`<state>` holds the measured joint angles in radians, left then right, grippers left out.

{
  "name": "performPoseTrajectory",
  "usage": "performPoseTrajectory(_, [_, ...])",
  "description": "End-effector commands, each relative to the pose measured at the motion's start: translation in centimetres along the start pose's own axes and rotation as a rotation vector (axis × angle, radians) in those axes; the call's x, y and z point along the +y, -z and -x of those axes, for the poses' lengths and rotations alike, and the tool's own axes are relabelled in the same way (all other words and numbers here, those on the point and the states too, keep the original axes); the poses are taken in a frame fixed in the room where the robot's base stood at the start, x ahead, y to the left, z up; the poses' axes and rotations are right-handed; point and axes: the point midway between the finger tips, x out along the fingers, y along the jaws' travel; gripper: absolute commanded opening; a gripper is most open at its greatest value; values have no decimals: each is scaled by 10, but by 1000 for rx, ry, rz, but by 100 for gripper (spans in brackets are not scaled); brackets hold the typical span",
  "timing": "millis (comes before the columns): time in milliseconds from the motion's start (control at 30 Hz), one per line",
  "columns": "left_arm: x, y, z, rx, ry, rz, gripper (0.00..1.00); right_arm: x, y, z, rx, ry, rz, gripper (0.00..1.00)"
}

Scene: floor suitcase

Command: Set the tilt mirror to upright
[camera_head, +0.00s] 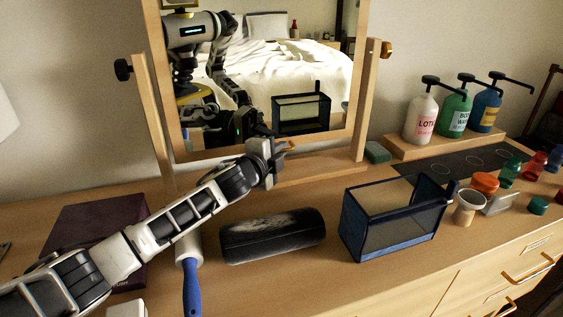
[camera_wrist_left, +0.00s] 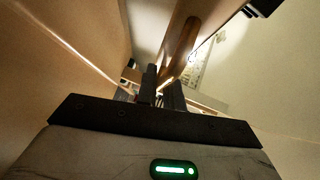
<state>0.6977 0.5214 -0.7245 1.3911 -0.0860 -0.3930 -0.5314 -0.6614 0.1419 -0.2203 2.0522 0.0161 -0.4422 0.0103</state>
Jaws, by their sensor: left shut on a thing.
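The tilt mirror (camera_head: 261,142) has a light wooden frame and hangs between two wooden posts, the left post (camera_head: 155,120) and the right post (camera_head: 367,95), on a dresser. Dark and brass pivot knobs show at its sides. How far it leans is hard to tell. My left gripper (camera_head: 284,150) is at the middle of the mirror's lower edge, shut on the frame there. My arm and wrist partly hide the contact. In the left wrist view my fingers (camera_wrist_left: 161,92) are close together with wood around them. My right gripper is not in view directly.
A black cylinder (camera_head: 274,235), a blue-handled lint roller (camera_head: 190,265) and a dark purple box (camera_head: 95,225) lie in front. A blue-framed glass box (camera_head: 395,220) stands right of them. Pump bottles (camera_head: 421,117) stand on a wooden riser (camera_head: 435,142). Several small jars crowd the right side.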

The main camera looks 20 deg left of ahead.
Motion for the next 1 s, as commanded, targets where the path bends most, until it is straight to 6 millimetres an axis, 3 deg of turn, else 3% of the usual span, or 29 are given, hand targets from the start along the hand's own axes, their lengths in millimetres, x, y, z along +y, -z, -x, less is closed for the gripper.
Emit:
performPoseTrajectory(233, [0,-1,0,-3,-2,1,0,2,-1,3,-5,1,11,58])
performPoseTrajectory(267, [0,-1,0,-3,-2,1,14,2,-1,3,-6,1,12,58])
performPoseTrajectory(300, [0,-1,0,-3,-2,1,18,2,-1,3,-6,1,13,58])
performPoseTrajectory(667, [1,-1,5,-2,-3,1,18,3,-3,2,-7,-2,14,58])
performPoseTrajectory(867, [1,-1,33,0,-4,-1,18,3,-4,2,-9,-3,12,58])
performPoseTrajectory(1000, [2,-1,64,-1,-4,-1,18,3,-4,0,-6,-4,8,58])
